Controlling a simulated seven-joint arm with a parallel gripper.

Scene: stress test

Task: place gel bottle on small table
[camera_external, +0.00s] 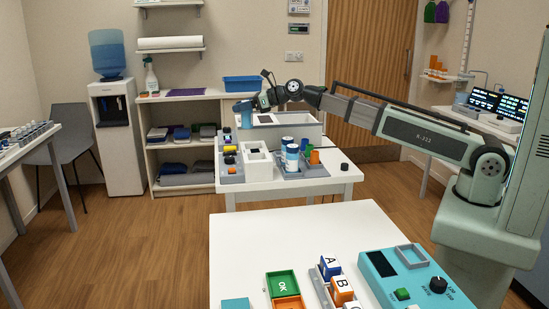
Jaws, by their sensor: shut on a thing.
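My gripper (246,105) is at the end of my outstretched arm, over the left back part of the middle white table (328,183). It is shut on a small blue bottle-like thing (246,119), which I take to be the gel bottle. Its label is too small to read. The bottle looks roughly upright; I cannot tell whether its bottom touches anything. A second white table (265,238) stands in front, nearer the camera. I cannot tell from this view which one is the small table.
The middle table carries a white box (283,134), a divided tray (254,164) and blue-and-white cans (292,158) beside an orange cup (315,157). The front table holds a teal device (407,278), lettered blocks (341,288) and a green tray (281,284). Its back left is clear.

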